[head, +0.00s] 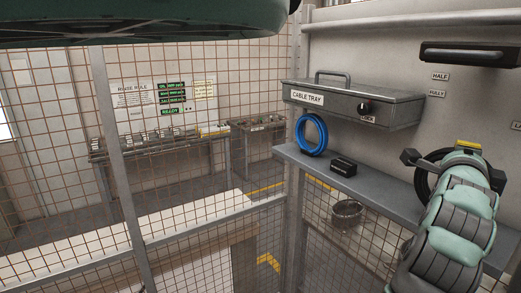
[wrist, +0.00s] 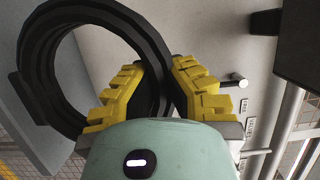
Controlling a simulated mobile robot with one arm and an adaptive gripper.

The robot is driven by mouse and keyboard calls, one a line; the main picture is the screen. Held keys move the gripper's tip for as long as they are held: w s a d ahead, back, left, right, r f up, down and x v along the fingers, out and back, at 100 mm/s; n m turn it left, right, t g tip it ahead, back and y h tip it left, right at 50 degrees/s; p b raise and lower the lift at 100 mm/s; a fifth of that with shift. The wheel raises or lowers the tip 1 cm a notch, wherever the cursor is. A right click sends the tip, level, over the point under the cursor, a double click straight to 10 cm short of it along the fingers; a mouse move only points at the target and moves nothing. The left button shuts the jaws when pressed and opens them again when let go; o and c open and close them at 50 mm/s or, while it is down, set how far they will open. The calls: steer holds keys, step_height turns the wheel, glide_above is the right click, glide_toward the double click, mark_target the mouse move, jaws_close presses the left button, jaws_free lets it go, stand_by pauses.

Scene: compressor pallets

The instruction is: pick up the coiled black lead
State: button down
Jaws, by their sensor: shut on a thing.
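The coiled black lead (wrist: 50,45) fills the upper left of the wrist view as a thick ring. Its near side passes between the yellow-padded fingers of my gripper (wrist: 160,78), which is shut on it. In the head view, my gripper (head: 455,160) is at the right, over the grey wall shelf (head: 385,190). There, part of the black lead (head: 421,181) shows to the left of my gripper, and the rest is hidden behind it. I cannot tell whether the lead touches the shelf.
A blue coil (head: 311,135) and a small black box (head: 343,166) are on the shelf to the left. A grey cable tray box (head: 355,103) is fixed above them. A black handle (head: 470,54) juts from the wall at upper right. Wire mesh fencing (head: 180,190) closes off the left.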

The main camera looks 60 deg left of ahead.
steer(key=shift+s+r+p, duration=0.4)
steer(key=shift+s+p, duration=0.2)
steer(key=shift+p, duration=0.15)
steer(key=p+v, duration=0.7)
steer(key=p, duration=0.4)
steer(key=shift+s+d, duration=0.2)
steer(key=shift+s, duration=0.1)
steer(key=shift+d, duration=0.15)
